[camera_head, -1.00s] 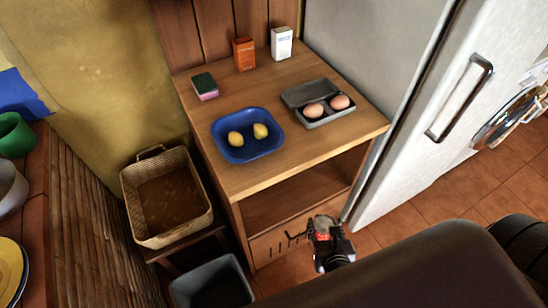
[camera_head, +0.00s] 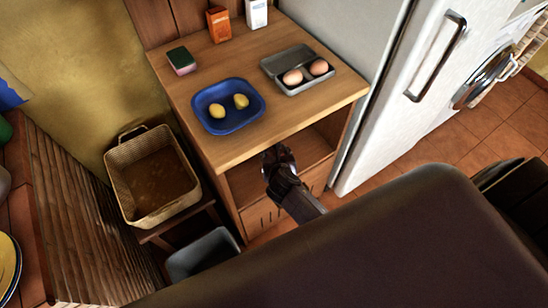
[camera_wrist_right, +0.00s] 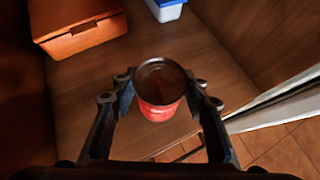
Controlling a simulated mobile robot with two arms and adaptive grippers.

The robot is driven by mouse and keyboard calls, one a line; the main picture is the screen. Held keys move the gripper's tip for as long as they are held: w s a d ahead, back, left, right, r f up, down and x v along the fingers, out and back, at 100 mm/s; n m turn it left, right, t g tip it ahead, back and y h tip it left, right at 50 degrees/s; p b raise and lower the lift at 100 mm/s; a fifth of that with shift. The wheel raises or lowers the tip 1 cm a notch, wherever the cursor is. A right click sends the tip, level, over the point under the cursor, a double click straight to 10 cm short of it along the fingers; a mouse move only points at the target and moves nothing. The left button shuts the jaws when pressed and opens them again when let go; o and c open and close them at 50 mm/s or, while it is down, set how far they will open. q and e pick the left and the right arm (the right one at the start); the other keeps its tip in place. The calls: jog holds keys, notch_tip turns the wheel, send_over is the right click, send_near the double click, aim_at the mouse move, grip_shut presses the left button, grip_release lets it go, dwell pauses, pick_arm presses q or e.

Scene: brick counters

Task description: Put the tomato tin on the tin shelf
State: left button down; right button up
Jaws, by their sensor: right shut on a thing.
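The tomato tin (camera_wrist_right: 160,108) is a small red can with a dark round top. In the right wrist view it stands between the fingers of my right gripper, which is shut on it. In the head view my right gripper (camera_head: 277,158) is at the open compartment (camera_head: 305,158) below the wooden counter top, just under its front edge. The tin is hidden there. In the wrist view the tin is over a brown wooden board (camera_wrist_right: 215,65); I cannot tell whether it touches it. My left gripper is not in view.
In the wrist view an orange box (camera_wrist_right: 85,33) and a blue and white container (camera_wrist_right: 166,8) stand beyond the tin. On the counter top are a blue tray (camera_head: 228,124) and an egg box (camera_head: 290,58). A white fridge (camera_head: 385,130) stands to the right.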

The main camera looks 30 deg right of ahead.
notch_tip(320, 180, down, 4)
jog(key=shift+w+r+b, duration=0.1)
jog(key=shift+b, duration=0.7)
jog(key=shift+w+a+f, duration=0.1)
jog(key=shift+w+f, duration=0.15)
jog(key=shift+f, duration=0.05)
jog(key=shift+f, duration=0.2)
jog(key=o, duration=1.4)
jog(key=shift+s, duration=0.1)
